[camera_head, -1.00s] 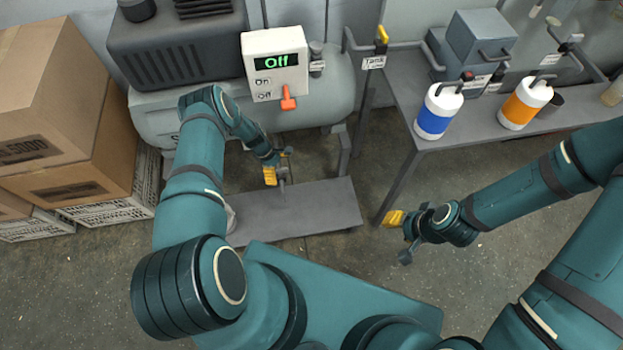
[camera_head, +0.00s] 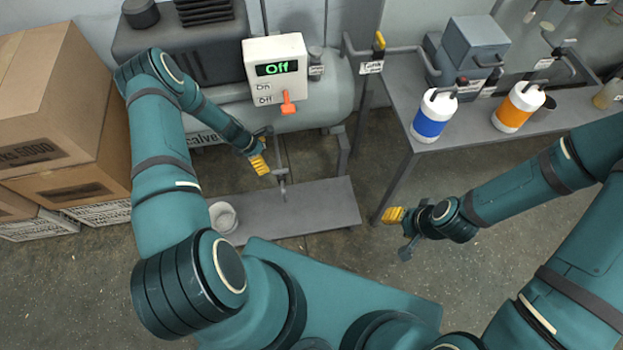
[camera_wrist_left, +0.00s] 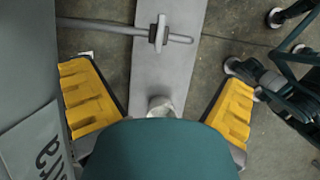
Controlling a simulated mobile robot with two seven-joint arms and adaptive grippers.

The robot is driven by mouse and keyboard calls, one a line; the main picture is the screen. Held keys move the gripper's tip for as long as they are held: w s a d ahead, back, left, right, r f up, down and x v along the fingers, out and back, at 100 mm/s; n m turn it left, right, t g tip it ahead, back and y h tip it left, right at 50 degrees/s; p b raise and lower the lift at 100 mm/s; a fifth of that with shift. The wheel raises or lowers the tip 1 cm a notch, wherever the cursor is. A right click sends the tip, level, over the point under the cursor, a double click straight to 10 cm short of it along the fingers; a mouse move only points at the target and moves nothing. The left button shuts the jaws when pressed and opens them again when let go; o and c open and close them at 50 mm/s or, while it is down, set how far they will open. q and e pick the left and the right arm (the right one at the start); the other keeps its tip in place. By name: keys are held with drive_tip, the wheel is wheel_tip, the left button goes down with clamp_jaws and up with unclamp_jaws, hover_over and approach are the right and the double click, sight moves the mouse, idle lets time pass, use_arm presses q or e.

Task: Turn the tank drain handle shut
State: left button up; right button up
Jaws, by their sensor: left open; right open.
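The tank drain pipe (camera_head: 283,152) comes out low on the grey tank (camera_head: 325,108) and ends over a grey board. Its small grey drain handle (camera_head: 279,173) sits crosswise on the pipe near its end. The handle also shows at the top middle of the left wrist view (camera_wrist_left: 159,34). My left gripper (camera_head: 264,157) is open beside the pipe, left of the handle. In the left wrist view its yellow fingers (camera_wrist_left: 160,108) are wide apart with the handle beyond them, not between them. My right gripper (camera_head: 400,228) is open and empty, away to the right.
A white cup (camera_head: 223,218) stands on the low grey board (camera_head: 315,208). Cardboard boxes (camera_head: 60,110) stand at left. A grey table (camera_head: 468,130) with blue and orange bottles is at right.

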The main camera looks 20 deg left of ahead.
use_arm(q)
drive_tip(key=s+d+r+m, duration=0.3)
drive_tip(key=d+m, duration=0.2)
drive_tip(key=d, duration=0.2)
drive_tip(key=s+d+r+m+b, duration=0.1)
drive_tip(key=s+d+r+m, duration=0.1)
drive_tip(key=d+r+m, duration=0.2)
drive_tip(key=s+d+r+m, duration=0.3)
drive_tip(key=d+r+m, duration=0.1)
drive_tip(key=d+m, duration=0.3)
drive_tip(key=shift+s+d+r+m+g+y, duration=0.15)
drive_tip(key=shift+s+d+m+g+y, duration=0.2)
drive_tip(key=shift+d, duration=1)
drive_tip(key=s+d+r+m, duration=0.4)
drive_tip(key=s+d+m, duration=0.1)
drive_tip(key=s+m, duration=0.1)
drive_tip(key=shift+d+r, duration=0.15)
drive_tip(key=shift+r, duration=0.25)
